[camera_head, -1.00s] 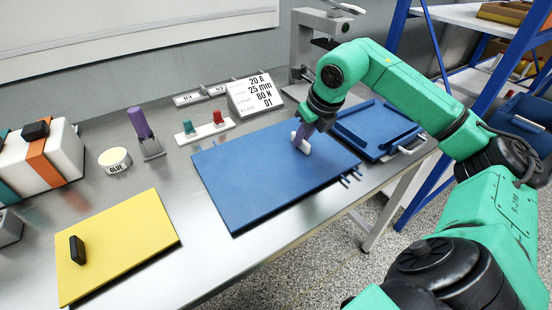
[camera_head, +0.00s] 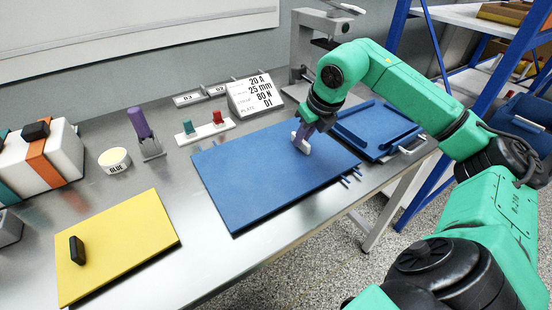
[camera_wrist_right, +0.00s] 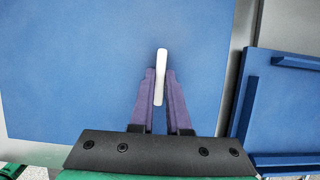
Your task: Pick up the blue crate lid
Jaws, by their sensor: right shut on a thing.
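The blue crate lid (camera_head: 255,175) is a flat blue panel on the metal table in the head view. A small white handle (camera_head: 302,144) stands on it toward its right end. My right gripper (camera_head: 301,138) reaches down from the right, and its purple fingers are shut on the white handle. In the right wrist view the handle (camera_wrist_right: 161,75) sits between the two fingers (camera_wrist_right: 160,98), over the blue lid (camera_wrist_right: 90,60). The lid looks flat; I cannot tell whether it is clear of the table. My left gripper is not in view.
A blue tray with raised edges (camera_head: 375,128) lies right of the lid. A yellow panel with a black handle (camera_head: 120,245) lies at left. Behind stand a purple-topped holder (camera_head: 141,122), a switch strip (camera_head: 205,131) and a sign (camera_head: 255,97). A blue shelf frame (camera_head: 398,40) rises at right.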

